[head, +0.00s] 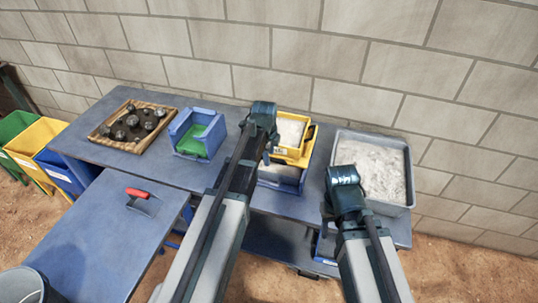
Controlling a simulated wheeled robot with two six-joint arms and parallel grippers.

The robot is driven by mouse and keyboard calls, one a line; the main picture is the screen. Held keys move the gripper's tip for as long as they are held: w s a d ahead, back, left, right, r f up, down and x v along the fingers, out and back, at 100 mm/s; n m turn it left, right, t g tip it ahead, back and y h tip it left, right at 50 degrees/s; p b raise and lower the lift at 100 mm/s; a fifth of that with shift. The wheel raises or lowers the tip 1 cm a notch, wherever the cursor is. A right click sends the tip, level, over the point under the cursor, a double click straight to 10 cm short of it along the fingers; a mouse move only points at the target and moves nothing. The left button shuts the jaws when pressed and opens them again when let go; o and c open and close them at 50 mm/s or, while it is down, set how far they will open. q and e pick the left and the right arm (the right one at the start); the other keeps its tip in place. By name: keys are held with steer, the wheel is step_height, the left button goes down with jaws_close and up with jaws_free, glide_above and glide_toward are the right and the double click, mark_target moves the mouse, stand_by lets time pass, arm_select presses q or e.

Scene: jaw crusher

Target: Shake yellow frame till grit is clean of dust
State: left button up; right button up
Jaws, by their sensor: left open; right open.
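My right gripper (341,178) is open at the front left of a large grey tray (405,202) filled with pale powder. The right fingertips are hard to make out.
A blue bin with a green inside (182,129) stands left of the yellow frame. A wooden tray (152,146) with dark lumps lies further left. A red-handled scraper (139,195) lies on the blue front surface. A brick wall is close behind. Green, yellow and blue bins (43,136) stand at far left.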

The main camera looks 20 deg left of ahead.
arm_select(q)
step_height(320, 180, up, 13)
steer(key=s+p, duration=0.2)
steer(key=p, duration=1.1)
steer(key=shift+s+r, duration=0.2)
steer(key=shift+s, duration=0.1)
steer(key=shift+d, duration=0.45)
steer(key=w+f+b, duration=0.1)
steer(key=f+b, duration=0.8)
steer(key=w+f+b, duration=0.1)
steer(key=f+b, duration=0.3)
steer(key=shift+w+f+b, duration=0.35)
jaws_close()
